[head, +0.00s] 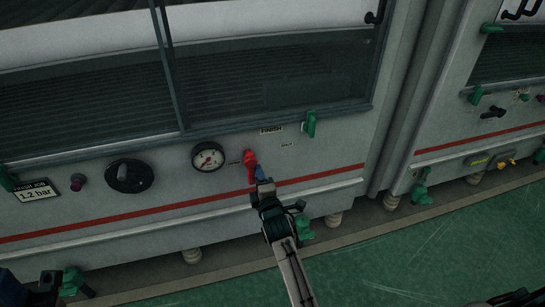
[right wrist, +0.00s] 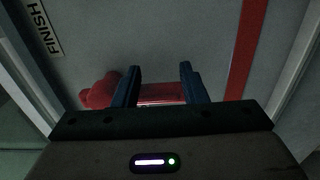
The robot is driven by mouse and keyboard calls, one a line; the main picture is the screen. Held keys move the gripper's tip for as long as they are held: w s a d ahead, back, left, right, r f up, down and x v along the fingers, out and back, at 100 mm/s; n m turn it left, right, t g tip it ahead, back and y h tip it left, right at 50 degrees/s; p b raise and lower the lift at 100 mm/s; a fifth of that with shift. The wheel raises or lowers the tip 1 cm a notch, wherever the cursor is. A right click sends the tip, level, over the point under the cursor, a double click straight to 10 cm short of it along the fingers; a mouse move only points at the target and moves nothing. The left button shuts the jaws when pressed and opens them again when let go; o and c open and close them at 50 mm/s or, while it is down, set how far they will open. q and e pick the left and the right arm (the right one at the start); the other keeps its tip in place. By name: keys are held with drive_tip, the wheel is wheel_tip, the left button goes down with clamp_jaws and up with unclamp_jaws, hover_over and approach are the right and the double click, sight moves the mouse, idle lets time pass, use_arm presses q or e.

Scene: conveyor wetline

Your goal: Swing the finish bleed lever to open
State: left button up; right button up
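The red lever (head: 250,163) is on the grey machine front, below and left of the FINISH label (head: 271,130), and it hangs roughly downward. In the right wrist view the red lever (right wrist: 98,92) has its round hub left of the fingers and its handle running right across the gap. My right gripper (head: 263,178) is at the lever's lower end. In the right wrist view its two blue fingers (right wrist: 160,85) are apart; contact with the lever is unclear. Dark parts at the head view's lower left may be my left gripper (head: 45,287), cut off and unclear.
A pressure gauge (head: 207,157) and a black knob (head: 129,175) sit left of the lever. A green handle (head: 310,123) is right of it. Two small plates flank the lever, unreadable here. Green floor (head: 430,245) is open at right.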

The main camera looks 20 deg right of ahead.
drive_tip(key=s+p, duration=0.3)
drive_tip(key=s, duration=0.4)
drive_tip(key=shift+r+p, duration=0.2)
drive_tip(key=shift+p, duration=0.15)
drive_tip(key=shift+a, duration=0.1)
